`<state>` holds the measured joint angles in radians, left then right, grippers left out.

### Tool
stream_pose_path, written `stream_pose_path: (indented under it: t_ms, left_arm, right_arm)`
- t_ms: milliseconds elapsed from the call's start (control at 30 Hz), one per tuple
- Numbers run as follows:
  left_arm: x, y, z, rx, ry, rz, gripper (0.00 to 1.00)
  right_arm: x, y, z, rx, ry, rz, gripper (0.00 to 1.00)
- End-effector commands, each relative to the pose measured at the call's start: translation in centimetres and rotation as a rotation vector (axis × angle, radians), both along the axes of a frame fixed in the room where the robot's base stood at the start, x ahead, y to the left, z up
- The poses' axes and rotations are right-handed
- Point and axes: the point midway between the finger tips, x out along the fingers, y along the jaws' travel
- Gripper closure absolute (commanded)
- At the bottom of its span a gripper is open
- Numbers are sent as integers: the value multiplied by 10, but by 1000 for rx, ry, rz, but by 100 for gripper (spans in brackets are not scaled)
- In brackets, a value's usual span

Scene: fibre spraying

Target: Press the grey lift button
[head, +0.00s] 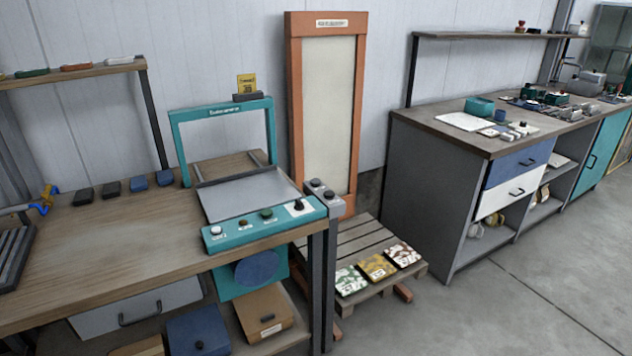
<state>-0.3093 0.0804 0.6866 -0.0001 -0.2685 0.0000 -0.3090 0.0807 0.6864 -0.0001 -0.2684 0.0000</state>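A small grey box (324,193) with two dark knobs or buttons on top sits on the post at the right front corner of the left workbench. Beside it, a teal control panel (264,222) runs along the front of a teal-framed machine (221,112). The panel carries a white or light grey button (215,231), a brownish button (243,223), a green button (266,214) and a black knob on a white plate (297,206). I cannot tell which of these is the grey lift button; labels are too small to read. Neither of my grippers is in view.
The wooden workbench (110,240) has dark and blue blocks at its back. A tall orange frame (294,110) stands behind a pallet (340,245) with several sample packs. A second bench (440,120) is at right. Grey floor (500,310) is clear at front right.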

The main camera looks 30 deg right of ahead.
Motion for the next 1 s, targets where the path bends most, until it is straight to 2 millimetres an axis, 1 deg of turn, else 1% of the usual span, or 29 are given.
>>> stream_pose_path:
  t_ms: [33,133,167,1000]
  left_arm:
    - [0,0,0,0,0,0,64]
    - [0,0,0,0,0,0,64]
    - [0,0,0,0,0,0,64]
    - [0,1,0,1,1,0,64]
  right_arm:
    - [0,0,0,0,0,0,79]
    - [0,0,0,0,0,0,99]
    - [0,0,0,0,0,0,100]
    - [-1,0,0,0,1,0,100]
